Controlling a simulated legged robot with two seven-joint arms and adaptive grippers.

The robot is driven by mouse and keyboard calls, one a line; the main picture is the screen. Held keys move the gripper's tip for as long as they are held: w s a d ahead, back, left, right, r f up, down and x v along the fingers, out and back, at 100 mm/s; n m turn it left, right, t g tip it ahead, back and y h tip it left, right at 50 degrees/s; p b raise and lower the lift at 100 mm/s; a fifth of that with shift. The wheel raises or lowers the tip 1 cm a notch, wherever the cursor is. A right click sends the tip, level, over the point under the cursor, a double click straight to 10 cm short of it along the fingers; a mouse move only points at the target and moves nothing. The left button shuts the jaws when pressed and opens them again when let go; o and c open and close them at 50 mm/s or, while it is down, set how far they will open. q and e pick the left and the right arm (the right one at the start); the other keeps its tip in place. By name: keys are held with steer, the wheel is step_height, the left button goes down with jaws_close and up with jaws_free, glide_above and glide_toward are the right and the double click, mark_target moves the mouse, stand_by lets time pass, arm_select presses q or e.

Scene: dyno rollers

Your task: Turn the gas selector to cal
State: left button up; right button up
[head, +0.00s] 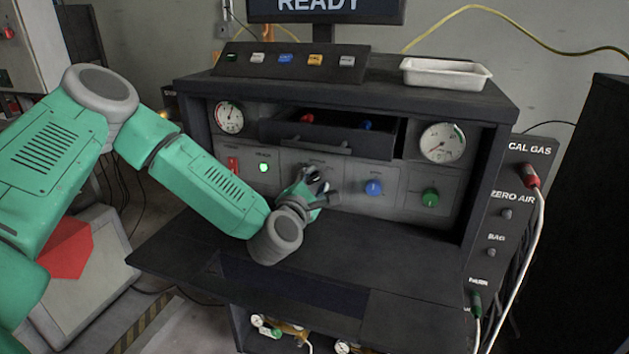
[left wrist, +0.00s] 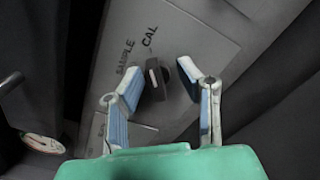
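The gas selector is a dark knob (left wrist: 156,84) with a pale mark on a grey panel, seen in the left wrist view. The words SAMPLE (left wrist: 125,62) and CAL (left wrist: 149,37) are printed beside it. Which word the mark points at is not clear. My left gripper (left wrist: 161,72) is open, with one blue-padded finger on each side of the knob. No contact with the knob is visible. In the head view my left gripper (head: 318,187) is at the middle of the bench's front panel and hides most of the selector. My right gripper is not in view.
A blue knob (head: 373,188) and a green knob (head: 430,198) are right of the gripper. A red switch (head: 233,164) and a lit green button (head: 264,167) are left. An open drawer (head: 330,140) juts out above. The dark shelf (head: 400,245) below is clear.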

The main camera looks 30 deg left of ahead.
arm_select(q)
steer(key=v, duration=1.2)
steer(key=shift+w, duration=0.1)
